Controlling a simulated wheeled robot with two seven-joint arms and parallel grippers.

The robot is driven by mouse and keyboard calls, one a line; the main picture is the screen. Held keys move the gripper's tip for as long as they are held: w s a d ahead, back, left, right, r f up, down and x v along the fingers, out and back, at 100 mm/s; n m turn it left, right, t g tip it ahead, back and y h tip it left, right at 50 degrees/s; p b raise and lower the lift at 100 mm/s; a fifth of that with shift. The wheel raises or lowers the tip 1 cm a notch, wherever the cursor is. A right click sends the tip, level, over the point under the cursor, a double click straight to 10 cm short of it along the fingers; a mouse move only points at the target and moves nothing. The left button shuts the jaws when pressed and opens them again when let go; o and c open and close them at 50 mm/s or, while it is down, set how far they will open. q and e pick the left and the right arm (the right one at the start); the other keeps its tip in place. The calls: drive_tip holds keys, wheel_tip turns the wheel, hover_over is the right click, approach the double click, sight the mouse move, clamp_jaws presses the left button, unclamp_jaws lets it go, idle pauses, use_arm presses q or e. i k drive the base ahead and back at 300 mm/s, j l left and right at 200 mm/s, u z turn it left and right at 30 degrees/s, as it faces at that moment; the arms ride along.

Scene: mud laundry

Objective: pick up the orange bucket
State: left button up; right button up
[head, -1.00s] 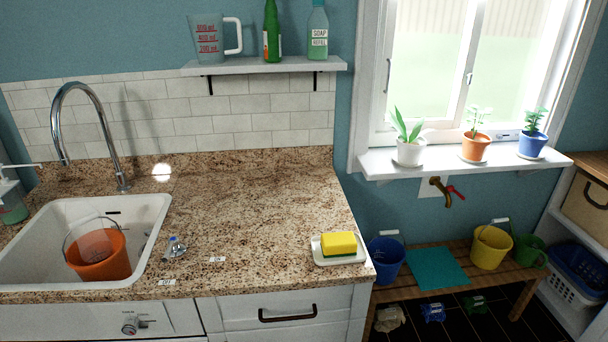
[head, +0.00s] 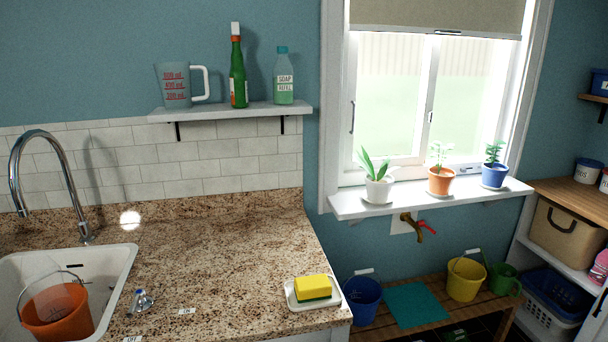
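The orange bucket (head: 58,314) stands in the white sink (head: 112,272) at the lower left of the head view. Its thin wire handle (head: 50,275) is raised above the rim in an arc. The bucket's bottom is cut off by the lower picture edge. Neither of my grippers shows in the view.
A chrome faucet (head: 45,170) arches over the sink's back edge. A small tap knob (head: 140,301) and a soap dish (head: 313,297) with a yellow sponge (head: 312,287) sit on the granite counter (head: 220,250). Blue (head: 362,300) and yellow (head: 464,279) buckets stand on a wooden bench.

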sight(56, 310)
drive_tip(key=j+u, duration=0.1)
drive_tip(key=u, duration=0.4)
drive_tip(key=j+u, duration=0.1)
drive_tip(key=u, duration=0.35)
drive_tip(key=i+u, duration=0.1)
drive_tip(key=u, duration=0.4)
drive_tip(key=i+j, duration=0.15)
drive_tip(key=i, duration=0.55)
drive_tip(key=k+j, duration=0.1)
drive_tip(key=j, duration=1.7)
